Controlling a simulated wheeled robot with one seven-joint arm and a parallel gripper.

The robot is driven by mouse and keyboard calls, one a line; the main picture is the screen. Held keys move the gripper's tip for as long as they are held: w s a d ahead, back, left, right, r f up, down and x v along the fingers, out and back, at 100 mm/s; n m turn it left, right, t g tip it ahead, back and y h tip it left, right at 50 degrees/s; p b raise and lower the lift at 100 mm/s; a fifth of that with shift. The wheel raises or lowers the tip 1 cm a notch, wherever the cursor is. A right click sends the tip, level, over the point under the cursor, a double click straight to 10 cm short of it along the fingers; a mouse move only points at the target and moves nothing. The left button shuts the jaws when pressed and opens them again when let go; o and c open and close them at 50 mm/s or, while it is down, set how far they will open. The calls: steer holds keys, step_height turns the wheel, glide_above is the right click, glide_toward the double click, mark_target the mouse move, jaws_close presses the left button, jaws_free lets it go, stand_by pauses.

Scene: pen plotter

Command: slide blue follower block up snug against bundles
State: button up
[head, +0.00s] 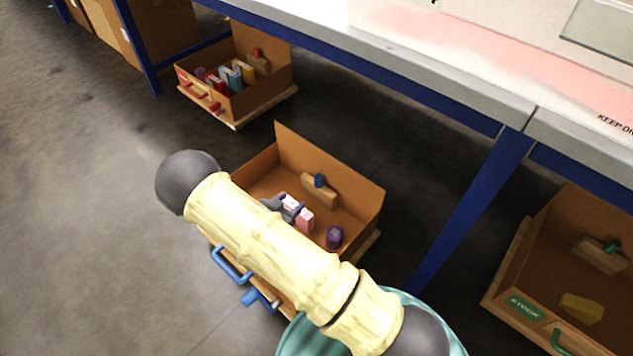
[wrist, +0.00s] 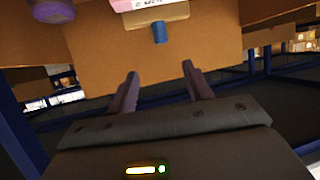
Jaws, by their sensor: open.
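The follower block (head: 321,190) is a wooden block with a blue knob (head: 320,180), upright in the middle cardboard box (head: 360,200). Pink bundles (head: 305,220) stand in the same box, nearer the handle side; a gap of bare box floor shows between them and the block. In the wrist view the block (wrist: 165,12) is at the top, its blue knob (wrist: 160,33) pointing down the picture, with a pink labelled bundle (wrist: 150,3) at the edge. My gripper (wrist: 158,75) is open and empty, its fingers apart from the knob. My arm hides part of the box in the head view.
A purple roll (head: 334,237) lies in the box's right corner. A box with red handles (head: 240,105) stands farther back, and a green-handled box (head: 510,275) at right. A blue table leg (head: 470,210) and the tabletop edge (head: 450,95) are close by.

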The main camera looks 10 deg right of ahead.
mark_target(316, 181)
steer(key=b+x, duration=0.4)
steer(key=x, duration=0.4)
steer(key=b+x, duration=0.4)
steer(key=x, duration=0.4)
steer(key=shift+f+b, duration=0.3)
steer(key=shift+b, duration=0.05)
steer(key=shift+w+d, duration=0.2)
steer(key=shift+w, duration=0.05)
jaws_close()
steer(key=shift+a, duration=0.1)
